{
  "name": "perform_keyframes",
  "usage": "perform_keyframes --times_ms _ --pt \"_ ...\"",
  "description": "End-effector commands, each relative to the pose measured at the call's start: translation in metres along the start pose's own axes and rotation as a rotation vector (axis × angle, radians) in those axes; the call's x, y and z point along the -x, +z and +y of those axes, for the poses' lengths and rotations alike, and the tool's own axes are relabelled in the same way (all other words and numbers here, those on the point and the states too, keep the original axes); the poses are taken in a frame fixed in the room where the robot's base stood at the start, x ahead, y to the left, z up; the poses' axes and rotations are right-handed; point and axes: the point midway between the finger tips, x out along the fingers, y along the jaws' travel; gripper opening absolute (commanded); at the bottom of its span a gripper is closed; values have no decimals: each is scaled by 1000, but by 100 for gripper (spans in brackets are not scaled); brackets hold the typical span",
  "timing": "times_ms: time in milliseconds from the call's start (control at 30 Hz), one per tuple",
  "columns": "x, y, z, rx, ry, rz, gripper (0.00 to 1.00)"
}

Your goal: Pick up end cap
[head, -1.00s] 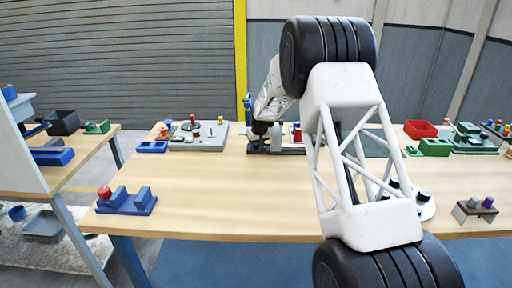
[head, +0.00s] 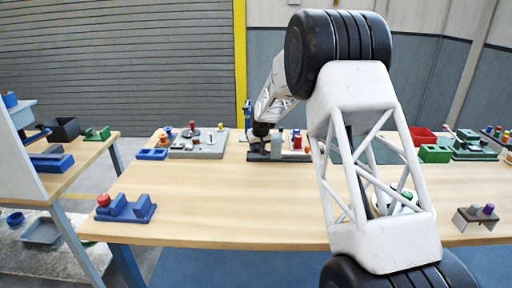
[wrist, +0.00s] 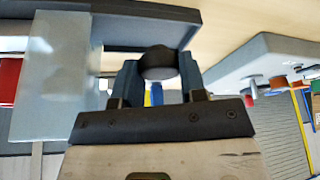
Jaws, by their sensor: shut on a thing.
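In the wrist view a dark round cap (wrist: 158,64), which I take to be the end cap, sits between the two blue fingers of my gripper (wrist: 159,72). The fingers touch it from both sides and are shut on it. In the head view my gripper (head: 261,130) is small and dark at the far side of the table, over the left end of a dark fixture (head: 258,156). The cap cannot be made out there. In the wrist view the dark fixture (wrist: 190,12) runs close beyond the cap.
A grey translucent block (wrist: 48,85) stands left of the fingers in the wrist view, with a red part behind it. A grey board with knobs (head: 197,149) lies left of my gripper. A blue holder (head: 127,209) is at front left. The middle front table is clear.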

Motion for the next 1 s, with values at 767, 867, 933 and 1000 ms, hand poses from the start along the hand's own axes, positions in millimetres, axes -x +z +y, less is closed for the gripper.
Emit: perform_keyframes --times_ms 767,867,933,1000 --pt "52 95 -21 0 0 2 17" --pt "56 104 -23 0 0 0 17" --pt "59 108 -24 0 0 1 17" --pt "61 112 -24 0 0 1 17"
